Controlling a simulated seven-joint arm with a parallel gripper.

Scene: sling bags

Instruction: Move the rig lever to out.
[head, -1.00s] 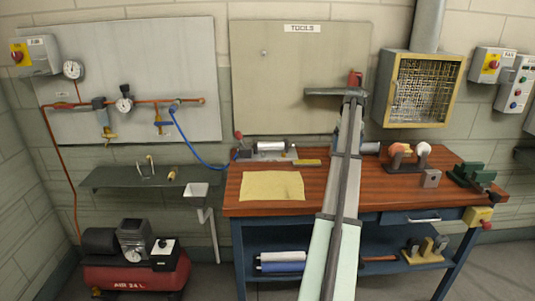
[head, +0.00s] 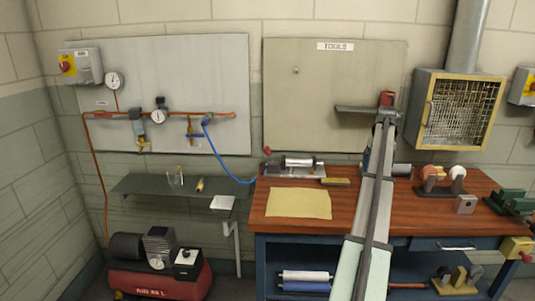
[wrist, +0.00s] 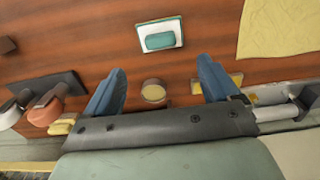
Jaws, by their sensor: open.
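The rig (head: 293,170) is a light metal base with a shiny cylinder, at the back of the wooden bench in the head view. A small lever with a red knob (head: 267,151) stands at its left end; its marked position is too small to read. Part of the rig's cylinder (wrist: 275,113) shows at the right edge of the wrist view; the lever is not visible there. My gripper (wrist: 160,84) is open and empty over the bench, its two blue fingers wide apart. In the head view its fingers are hidden behind my arm, right of the rig.
A yellow cloth (head: 299,203) lies in front of the rig. A yellow block (head: 335,181) lies right of it. A blue hose (head: 226,162) runs to the rig's left end. A grinder (head: 440,181) and a green vise (head: 512,202) stand farther right on the bench.

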